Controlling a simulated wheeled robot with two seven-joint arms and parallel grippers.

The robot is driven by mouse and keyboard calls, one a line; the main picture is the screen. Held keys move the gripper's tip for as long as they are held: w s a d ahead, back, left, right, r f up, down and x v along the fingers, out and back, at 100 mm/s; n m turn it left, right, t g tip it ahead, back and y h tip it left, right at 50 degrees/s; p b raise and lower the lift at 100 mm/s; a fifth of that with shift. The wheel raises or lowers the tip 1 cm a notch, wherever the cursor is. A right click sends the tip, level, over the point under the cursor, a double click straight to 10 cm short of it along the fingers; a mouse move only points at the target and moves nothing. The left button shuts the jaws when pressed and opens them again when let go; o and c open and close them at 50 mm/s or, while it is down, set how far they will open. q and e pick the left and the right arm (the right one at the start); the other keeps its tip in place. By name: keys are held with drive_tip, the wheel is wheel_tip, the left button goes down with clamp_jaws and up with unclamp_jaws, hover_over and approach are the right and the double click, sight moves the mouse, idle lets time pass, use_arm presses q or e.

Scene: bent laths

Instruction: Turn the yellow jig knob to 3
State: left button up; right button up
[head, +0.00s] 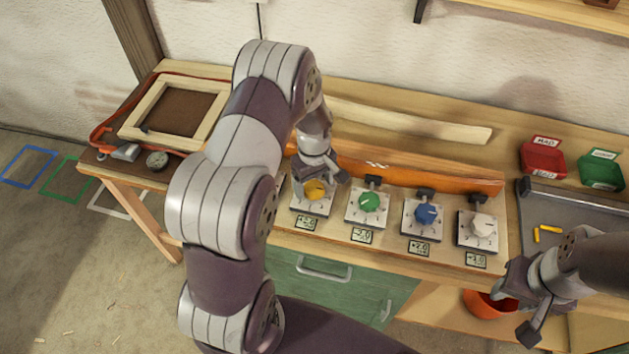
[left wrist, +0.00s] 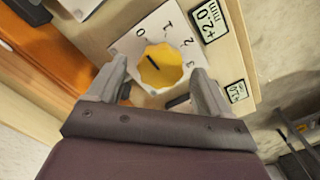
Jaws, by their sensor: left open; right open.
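The yellow jig knob (head: 316,190) sits on a white dial plate at the left of the visible knob row. In the left wrist view the yellow knob (left wrist: 167,66) has a dark mark slanting up-left, toward the 0 side; the digits 0, 1, 2 and 3 run around it. The small display (left wrist: 208,22) beside it reads +2.0 mm. My left gripper (head: 322,174) is over the knob, and in the left wrist view its open fingers (left wrist: 160,76) stand on either side of it; I cannot tell if they touch. My right gripper (head: 521,305) is open and empty at the bench front, right.
Green (head: 369,201), blue (head: 426,214) and white (head: 483,227) knobs stand to the right in the row. An orange bar and a bent lath (head: 410,122) lie behind. Red (head: 543,160) and green (head: 601,172) bins stand back right. An orange bucket (head: 484,304) is below.

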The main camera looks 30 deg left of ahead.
use_arm(q)
drive_tip(key=shift+f, duration=0.6)
drive_tip(key=c, duration=1)
drive_tip(key=shift+c, duration=0.2)
